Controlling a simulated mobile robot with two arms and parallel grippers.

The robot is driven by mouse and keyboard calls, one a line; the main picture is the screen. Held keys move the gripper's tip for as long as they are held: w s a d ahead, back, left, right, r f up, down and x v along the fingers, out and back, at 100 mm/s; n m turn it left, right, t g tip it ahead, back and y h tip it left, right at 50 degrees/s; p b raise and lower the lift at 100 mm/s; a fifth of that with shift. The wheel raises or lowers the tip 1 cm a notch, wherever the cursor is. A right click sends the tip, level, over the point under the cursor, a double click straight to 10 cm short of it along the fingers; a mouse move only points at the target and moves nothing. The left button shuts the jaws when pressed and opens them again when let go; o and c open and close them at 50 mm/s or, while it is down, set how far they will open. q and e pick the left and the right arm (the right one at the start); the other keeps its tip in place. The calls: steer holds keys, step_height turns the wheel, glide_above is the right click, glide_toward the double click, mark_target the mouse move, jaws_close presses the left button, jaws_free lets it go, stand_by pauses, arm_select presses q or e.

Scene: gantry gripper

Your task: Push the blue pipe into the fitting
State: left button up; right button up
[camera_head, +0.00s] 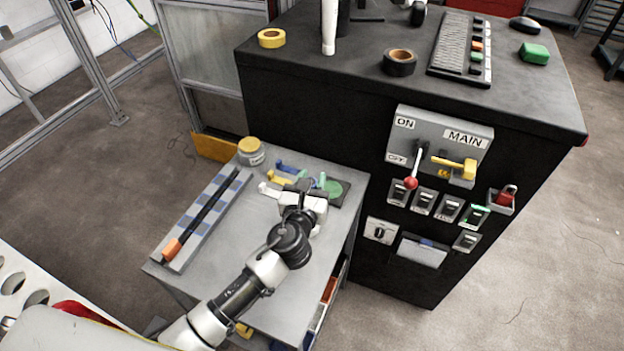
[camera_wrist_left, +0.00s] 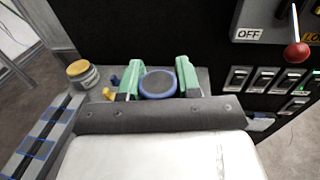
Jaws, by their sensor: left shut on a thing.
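My left gripper (camera_head: 318,184) is low over the right part of the grey cart top, with its arm reaching in from below. In the left wrist view its two green fingertips (camera_wrist_left: 158,82) are shut on the blue pipe (camera_wrist_left: 158,84), which shows as a round blue-rimmed shape with a grey face. A bit of blue also shows at the fingers in the head view. Left of the gripper are a blue piece (camera_head: 286,168), a yellow piece (camera_head: 281,178) and a white piece (camera_head: 268,190). I cannot tell which part is the fitting. My right gripper is not in view.
On the cart (camera_head: 215,262) a jar with a yellow lid (camera_head: 250,151) stands at the back, left of the pieces. A blue-and-grey strip (camera_head: 205,218) with a black rod lies at the left. A black cabinet (camera_head: 375,235) with switches and a red-knobbed lever (camera_head: 411,182) rises behind and right.

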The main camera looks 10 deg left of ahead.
arm_select(q)
steer(key=shift+f, duration=0.3)
steer(key=o, duration=1)
steer(key=s+b, duration=0.1)
steer(key=s, duration=0.9)
steer(key=shift+s+a+b, duration=0.2)
steer(key=shift+s+b, duration=0.15)
steer(key=shift+s, duration=0.05)
